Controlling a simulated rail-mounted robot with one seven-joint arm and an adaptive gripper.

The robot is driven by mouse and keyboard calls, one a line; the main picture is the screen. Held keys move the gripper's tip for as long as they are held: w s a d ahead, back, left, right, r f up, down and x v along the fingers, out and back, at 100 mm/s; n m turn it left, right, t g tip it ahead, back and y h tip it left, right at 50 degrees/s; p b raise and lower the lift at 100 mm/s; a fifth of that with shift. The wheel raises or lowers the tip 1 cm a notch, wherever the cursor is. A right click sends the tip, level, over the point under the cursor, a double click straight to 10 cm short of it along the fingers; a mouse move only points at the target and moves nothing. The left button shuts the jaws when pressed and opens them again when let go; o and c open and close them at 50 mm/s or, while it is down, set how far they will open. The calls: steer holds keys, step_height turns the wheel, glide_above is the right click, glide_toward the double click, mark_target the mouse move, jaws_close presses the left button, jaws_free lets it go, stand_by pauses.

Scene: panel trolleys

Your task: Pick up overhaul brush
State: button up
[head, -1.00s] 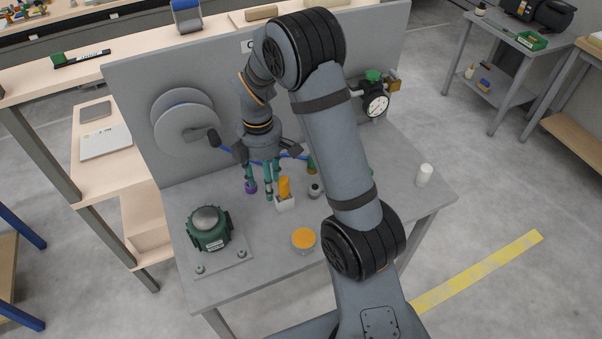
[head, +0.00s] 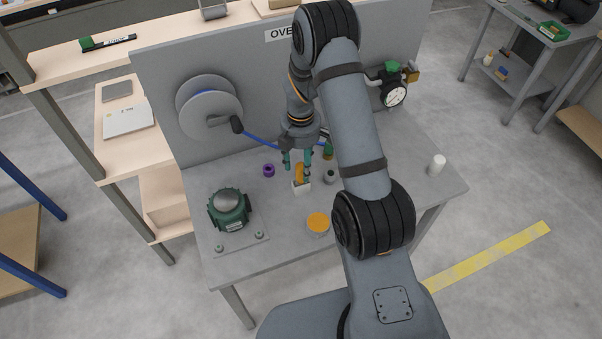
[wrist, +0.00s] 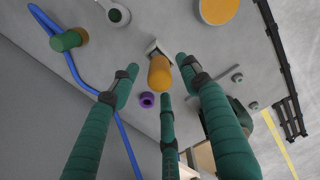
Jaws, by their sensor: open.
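An upright orange handle-like piece (head: 300,172) stands in a white square base (head: 301,187) on the grey bench; it appears to be the overhaul brush, though no bristles are visible. In the wrist view the orange piece (wrist: 159,74) points up at the camera, and part of its white base (wrist: 153,47) shows behind it. My gripper (head: 298,163) is open, with three teal fingers pointing down over it. In the wrist view the fingertips (wrist: 160,78) spread around the orange piece, with visible gaps. In the head view the fingers partly cover it.
A purple ring (head: 268,170) lies close left and a grey cup (head: 330,177) close right. An orange-topped tin (head: 318,222) stands in front. A green-and-tan piece (head: 328,152) and blue hose (head: 262,141) lie behind. A green housing (head: 229,209) is left; a white cylinder (head: 437,165) is right.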

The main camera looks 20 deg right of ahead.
steer(key=shift+f, duration=0.9)
steer(key=c, duration=1.1)
jaws_close()
steer(key=shift+r, duration=0.1)
